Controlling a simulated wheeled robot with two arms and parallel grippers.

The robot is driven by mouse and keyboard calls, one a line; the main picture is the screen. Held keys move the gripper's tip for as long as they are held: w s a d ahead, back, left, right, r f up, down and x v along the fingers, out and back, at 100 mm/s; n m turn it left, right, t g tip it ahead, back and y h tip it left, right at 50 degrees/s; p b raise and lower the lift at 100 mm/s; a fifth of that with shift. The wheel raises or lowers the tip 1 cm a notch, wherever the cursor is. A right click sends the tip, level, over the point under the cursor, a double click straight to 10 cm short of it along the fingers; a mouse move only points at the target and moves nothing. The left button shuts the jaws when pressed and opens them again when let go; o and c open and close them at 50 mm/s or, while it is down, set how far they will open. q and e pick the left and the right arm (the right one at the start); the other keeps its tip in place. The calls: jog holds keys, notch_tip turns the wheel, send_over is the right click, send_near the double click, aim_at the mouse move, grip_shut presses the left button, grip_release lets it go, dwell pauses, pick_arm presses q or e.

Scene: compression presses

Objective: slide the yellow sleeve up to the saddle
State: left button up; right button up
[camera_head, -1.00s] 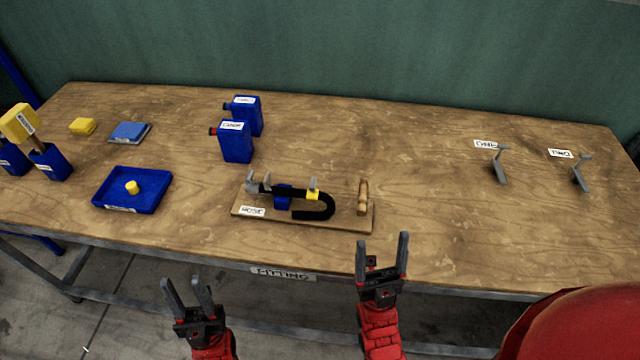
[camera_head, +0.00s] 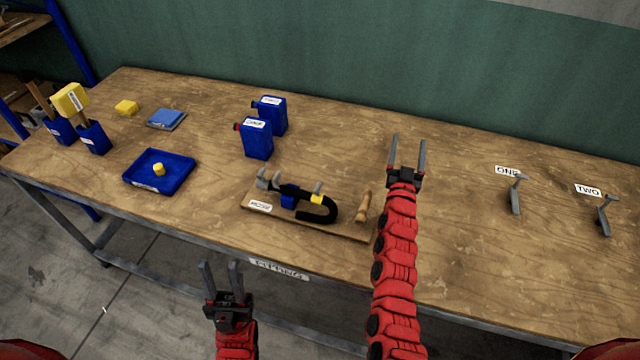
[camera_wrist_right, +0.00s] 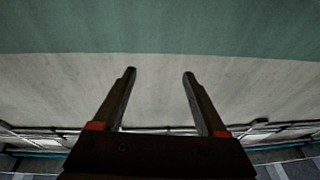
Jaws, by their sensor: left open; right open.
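The yellow sleeve (camera_head: 317,199) sits around the black curved hose (camera_head: 330,212) on the wooden board labelled HOSE (camera_head: 347,233). A grey part stands just above the sleeve; I cannot tell whether it is the saddle. Grey clamp-like parts (camera_head: 268,181) and a blue block (camera_head: 288,197) are at the board's left. My right gripper (camera_head: 407,155) is open and empty, above the table right of the board; its open fingers (camera_wrist_right: 160,85) show nothing between them in the right wrist view. My left gripper (camera_head: 224,282) is open and empty in front of the table's front edge.
A wooden peg (camera_head: 363,205) stands at the board's right end. Blue bottles (camera_head: 256,139) stand behind the board. A blue tray (camera_head: 186,174) with a yellow piece (camera_head: 158,169) is left. Grey brackets (camera_head: 516,194) are at right. The table (camera_head: 455,230) is clear between.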

jog(key=w+a+r+n+g+y, duration=0.1)
jog(key=w+a+n+g+y, duration=0.3)
jog(key=w, duration=0.4)
jog(key=a+r+n+g+y+p, duration=0.3)
jog(key=a+n+g+y, duration=0.25)
jog(key=a, duration=0.45)
jog(key=s+a+r+n+g+p, duration=0.1)
jog(key=s+a+r+n+g, duration=0.1)
jog(key=s+n+g, duration=0.45)
jog(key=s+a+r+n+g, duration=0.1)
jog(key=s+g, duration=0.2)
jog(key=s, duration=0.6)
jog(key=b, duration=0.1)
send_near(318, 186)
notch_tip(318, 186, down, 2)
jog(key=p+x, duration=0.1)
jog(key=x, duration=0.2)
jog(key=p+x, duration=0.1)
jog(key=x, duration=0.2)
jog(key=shift+a, duration=0.5)
jog(key=shift+p+x, duration=0.5)
jog(key=shift+x, duration=0.5)
jog(key=shift+w+d, duration=0.1)
jog(key=shift+c, duration=0.2)
